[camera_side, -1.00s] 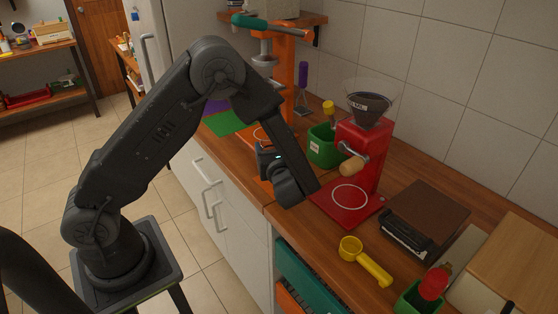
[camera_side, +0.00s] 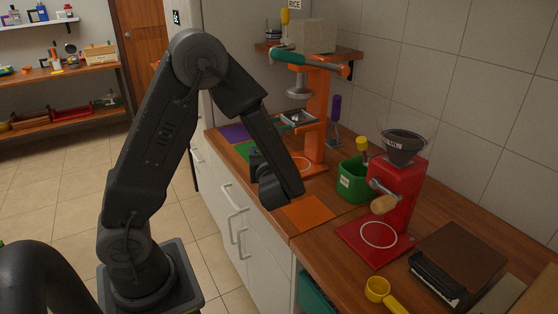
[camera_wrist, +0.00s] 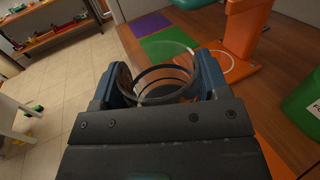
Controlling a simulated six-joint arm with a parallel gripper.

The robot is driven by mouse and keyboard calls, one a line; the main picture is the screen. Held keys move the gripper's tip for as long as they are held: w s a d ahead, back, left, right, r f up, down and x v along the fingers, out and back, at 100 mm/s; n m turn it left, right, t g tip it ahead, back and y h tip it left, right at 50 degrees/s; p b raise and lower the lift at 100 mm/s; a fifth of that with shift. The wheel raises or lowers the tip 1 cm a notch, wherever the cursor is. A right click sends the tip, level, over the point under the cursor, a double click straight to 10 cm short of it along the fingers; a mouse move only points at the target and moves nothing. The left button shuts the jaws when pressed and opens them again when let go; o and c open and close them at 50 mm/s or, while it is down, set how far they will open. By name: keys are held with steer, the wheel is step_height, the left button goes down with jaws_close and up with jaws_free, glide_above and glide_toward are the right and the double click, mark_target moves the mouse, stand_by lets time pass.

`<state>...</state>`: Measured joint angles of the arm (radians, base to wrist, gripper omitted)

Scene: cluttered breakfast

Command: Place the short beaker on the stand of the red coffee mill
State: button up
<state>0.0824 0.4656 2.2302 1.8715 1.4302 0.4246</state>
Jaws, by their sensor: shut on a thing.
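My gripper (camera_wrist: 165,88) is shut on a clear, see-through beaker (camera_wrist: 160,62), with the blue-edged fingers on either side of it in the wrist view. In the side view my gripper (camera_side: 258,168) is above the counter's front edge, near the green and orange mats, and the beaker cannot be made out there. The red coffee mill (camera_side: 402,185) stands to the right. Its flat red stand (camera_side: 352,232) bears a white ring (camera_side: 379,235) and is empty. My gripper is apart from the mill, to its left.
The orange press (camera_side: 318,110) stands behind my gripper. A green bin (camera_side: 350,182) is left of the mill, whose handle has a wooden knob (camera_side: 384,204). A yellow scoop (camera_side: 379,291) and a dark scale (camera_side: 440,285) lie front right. The orange mat (camera_side: 308,213) is bare.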

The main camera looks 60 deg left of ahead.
steer(key=d+f+m+t+h, duration=0.3)
steer(key=d+m+h, duration=0.1)
steer(key=d, duration=0.4)
steer(key=d+f+m+t+h, duration=0.3)
steer(key=d+h, duration=0.3)
steer(key=d, duration=0.3)
steer(key=d+f+m+t+h, duration=0.2)
steer(key=d+m+t+h, duration=0.2)
steer(key=d, duration=0.4)
steer(key=shift+s+d+f+m+t+h, duration=0.1)
steer(key=shift+d+f+m+t+h, duration=0.25)
steer(key=shift+m+h, duration=0.55)
steer(key=shift+d+f+h, duration=0.15)
steer(key=shift+d+h, duration=0.15)
steer(key=w, duration=1.7)
steer(key=shift+w, duration=0.25)
steer(key=shift+w+f, duration=0.15)
steer(key=shift+f, duration=0.15)
steer(key=shift+f, duration=0.15)
